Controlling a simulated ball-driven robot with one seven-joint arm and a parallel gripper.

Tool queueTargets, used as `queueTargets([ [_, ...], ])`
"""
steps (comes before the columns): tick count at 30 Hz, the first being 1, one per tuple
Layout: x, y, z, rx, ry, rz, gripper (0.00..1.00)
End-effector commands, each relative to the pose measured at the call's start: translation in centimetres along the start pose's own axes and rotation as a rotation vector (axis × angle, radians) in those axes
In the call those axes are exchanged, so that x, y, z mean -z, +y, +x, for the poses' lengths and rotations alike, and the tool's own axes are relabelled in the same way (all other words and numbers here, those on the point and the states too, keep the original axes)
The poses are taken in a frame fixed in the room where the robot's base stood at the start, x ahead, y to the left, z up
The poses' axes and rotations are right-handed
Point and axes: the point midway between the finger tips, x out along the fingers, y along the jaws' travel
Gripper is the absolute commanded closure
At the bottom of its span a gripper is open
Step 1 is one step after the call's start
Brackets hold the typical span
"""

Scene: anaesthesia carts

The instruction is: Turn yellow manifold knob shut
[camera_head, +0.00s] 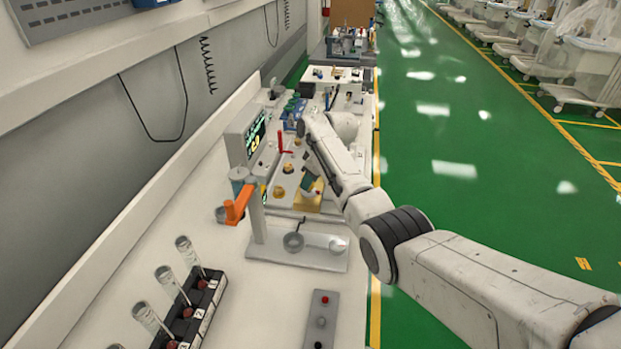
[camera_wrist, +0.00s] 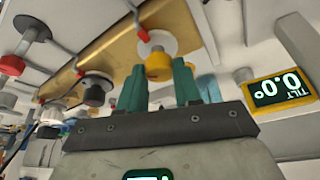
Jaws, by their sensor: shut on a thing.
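The yellow manifold knob (camera_wrist: 158,66) sits on a white round collar on a brass-coloured manifold bar (camera_wrist: 115,42) in the wrist view. My gripper (camera_wrist: 160,74) has its two green fingers on either side of the knob and is shut on it. A red-tipped lever (camera_wrist: 142,33) shows beside the collar. A black knob (camera_wrist: 95,94) and a red knob (camera_wrist: 12,65) sit farther left on the manifold. In the head view the brass manifold (camera_head: 306,203) shows partly under my gripper (camera_head: 309,183). The yellow knob's contact cannot be made out there.
A yellow-framed display (camera_wrist: 281,89) reads a tilt of 0.0°. A stand with an orange clamp (camera_head: 238,205) is nearer on the bench. A tube rack (camera_head: 195,308) and a grey button box (camera_head: 321,320) stand in front.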

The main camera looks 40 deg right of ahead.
Motion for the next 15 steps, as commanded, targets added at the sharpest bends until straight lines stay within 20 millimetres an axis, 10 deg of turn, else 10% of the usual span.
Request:
queueTargets([
  [15, 0.09, -0.38, 0.04, -0.162, -0.001, 0.390, 0.97],
])
